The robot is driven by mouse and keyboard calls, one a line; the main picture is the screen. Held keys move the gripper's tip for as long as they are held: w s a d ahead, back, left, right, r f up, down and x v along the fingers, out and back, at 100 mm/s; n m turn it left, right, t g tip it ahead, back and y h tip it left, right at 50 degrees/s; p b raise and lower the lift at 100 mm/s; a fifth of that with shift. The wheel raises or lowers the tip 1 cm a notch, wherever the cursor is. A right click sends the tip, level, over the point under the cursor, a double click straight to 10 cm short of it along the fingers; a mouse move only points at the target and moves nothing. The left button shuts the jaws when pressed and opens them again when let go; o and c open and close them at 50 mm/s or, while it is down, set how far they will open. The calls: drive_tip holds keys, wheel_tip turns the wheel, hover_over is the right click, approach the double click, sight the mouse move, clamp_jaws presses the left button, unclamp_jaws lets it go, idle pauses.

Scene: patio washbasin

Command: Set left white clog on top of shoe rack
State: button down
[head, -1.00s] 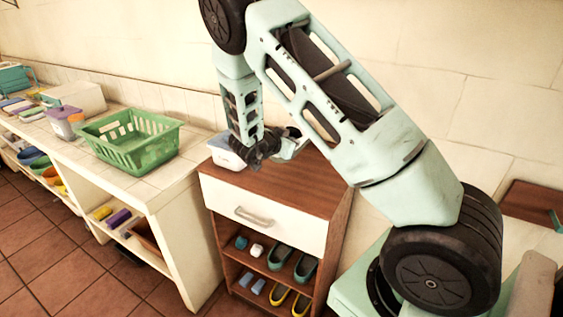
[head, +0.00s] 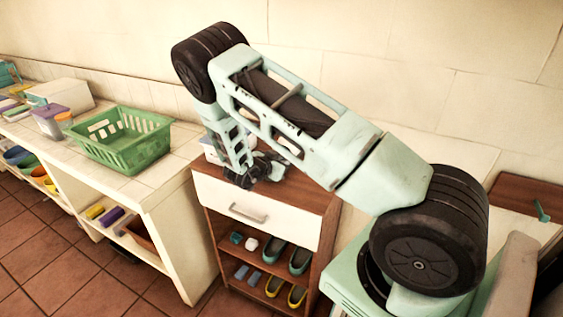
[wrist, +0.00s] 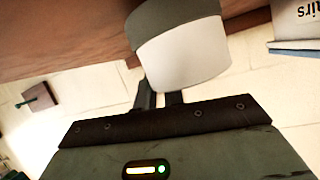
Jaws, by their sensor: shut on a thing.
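In the wrist view, my gripper (wrist: 160,95) is shut on a white clog (wrist: 185,52) with a grey part at its upper end. The brown wooden top of the shoe rack shows beyond it; I cannot tell whether the clog touches it. In the head view, my gripper (head: 266,170) hangs low over the brown top of the shoe rack (head: 300,190), and the clog is not clearly made out there. The rack has a white drawer front and open shelves below. A small white item (head: 251,244) stands among shoes on its upper shelf.
A white box (head: 214,152) stands at the rack top's back left, close to my arm; a lettered box (wrist: 295,22) shows in the wrist view. A green basket (head: 122,140) is on the tiled counter to the left. The rack top's right part looks clear.

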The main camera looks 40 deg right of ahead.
drive_tip(key=shift+f, duration=0.35)
drive_tip(key=c, duration=1.5)
unclamp_jaws()
